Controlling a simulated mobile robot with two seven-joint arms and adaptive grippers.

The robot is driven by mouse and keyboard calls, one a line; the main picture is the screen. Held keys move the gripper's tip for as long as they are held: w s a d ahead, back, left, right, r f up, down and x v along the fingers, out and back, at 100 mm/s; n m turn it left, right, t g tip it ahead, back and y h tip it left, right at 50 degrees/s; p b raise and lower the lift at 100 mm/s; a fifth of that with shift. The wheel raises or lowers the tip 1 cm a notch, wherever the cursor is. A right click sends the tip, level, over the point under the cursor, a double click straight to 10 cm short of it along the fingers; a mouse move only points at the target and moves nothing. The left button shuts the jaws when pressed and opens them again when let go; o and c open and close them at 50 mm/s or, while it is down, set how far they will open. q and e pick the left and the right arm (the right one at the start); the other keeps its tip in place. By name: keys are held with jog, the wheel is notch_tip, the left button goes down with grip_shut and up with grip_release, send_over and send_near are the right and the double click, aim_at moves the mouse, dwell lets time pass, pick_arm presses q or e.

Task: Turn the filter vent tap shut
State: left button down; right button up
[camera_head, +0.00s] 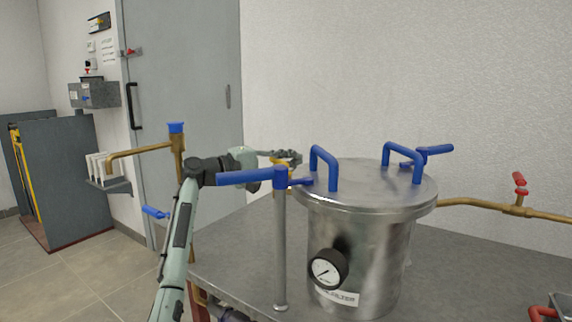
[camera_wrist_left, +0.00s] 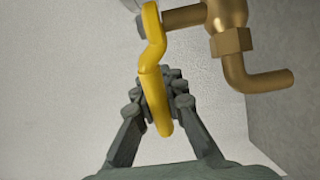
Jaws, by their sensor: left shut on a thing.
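The steel filter (camera_head: 372,245) stands on the grey table, with a labelled gauge on its front. My left gripper (camera_head: 290,157) is behind the blue-handled post, at the filter's far left side, partly hidden. In the left wrist view the gripper (camera_wrist_left: 157,95) is shut on a yellow cranked lever (camera_wrist_left: 152,52), with fingers on both sides of it. The lever joins a brass tap body (camera_wrist_left: 228,30) whose outlet bends to the right. In the head view the tap is mostly hidden behind the blue handle and my arm. My right gripper is not in view.
A post with a blue handle (camera_head: 245,177) stands close in front of my left wrist. Blue lid handles (camera_head: 323,165) rise from the filter. A brass pipe with a blue cap (camera_head: 176,128) is left of my arm. A red-handled valve (camera_head: 520,183) is at right.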

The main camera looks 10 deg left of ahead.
pick_arm(q)
jog(key=shift+d+m+g+h, duration=0.25)
jog(key=shift+m+g+h, duration=0.05)
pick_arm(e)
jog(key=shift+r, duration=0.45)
pick_arm(q)
jog(key=c, duration=1.5)
grip_release()
jog(key=shift+w, duration=0.1)
jog(key=shift+c, duration=0.2)
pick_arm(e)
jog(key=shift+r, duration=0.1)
